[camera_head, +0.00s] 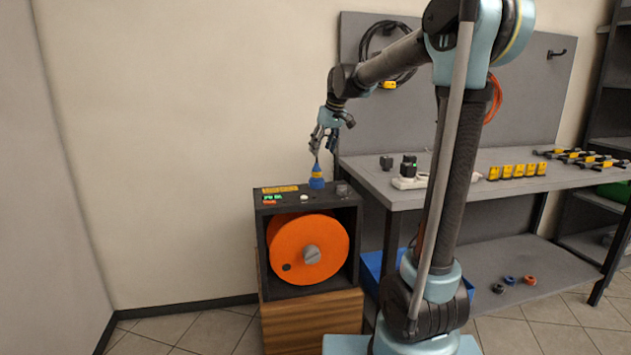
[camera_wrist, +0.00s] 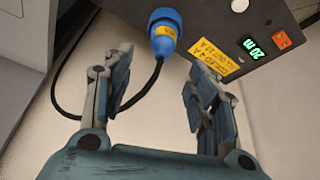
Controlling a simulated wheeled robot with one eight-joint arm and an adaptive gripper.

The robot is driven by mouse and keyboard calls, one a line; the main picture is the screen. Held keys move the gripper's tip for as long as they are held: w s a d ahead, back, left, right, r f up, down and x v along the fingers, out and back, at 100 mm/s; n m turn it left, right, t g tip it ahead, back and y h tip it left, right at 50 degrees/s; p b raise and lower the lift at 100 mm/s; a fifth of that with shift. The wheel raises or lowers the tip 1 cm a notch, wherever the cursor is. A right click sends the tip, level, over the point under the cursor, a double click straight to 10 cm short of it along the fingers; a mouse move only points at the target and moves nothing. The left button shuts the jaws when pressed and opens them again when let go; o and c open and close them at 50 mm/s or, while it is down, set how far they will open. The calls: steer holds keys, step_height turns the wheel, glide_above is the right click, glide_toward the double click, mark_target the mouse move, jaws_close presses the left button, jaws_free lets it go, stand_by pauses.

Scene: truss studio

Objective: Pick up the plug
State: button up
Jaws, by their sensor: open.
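The blue plug (camera_head: 317,179) stands on top of the black reel box (camera_head: 308,197), with a yellow label around its body. It also shows in the wrist view (camera_wrist: 164,36) near the top, with a black cable running from its near end down and round to the left. My gripper (camera_head: 326,142) is above the plug in the head view. In the wrist view my gripper (camera_wrist: 160,85) has its two fingers spread wide, with the plug beyond the fingertips and roughly between them. Nothing is held.
The reel box has an orange reel (camera_head: 308,249), a green display (camera_wrist: 252,49) and an orange switch (camera_wrist: 281,38). It rests on a wooden block (camera_head: 312,322). A grey workbench (camera_head: 480,189) with a power strip (camera_head: 407,183) stands to the right. The left wall side is clear.

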mark_target(317, 169)
steer(key=shift+x, duration=4.65)
steer(key=shift+s+a, duration=0.1)
steer(key=c, duration=1.2)
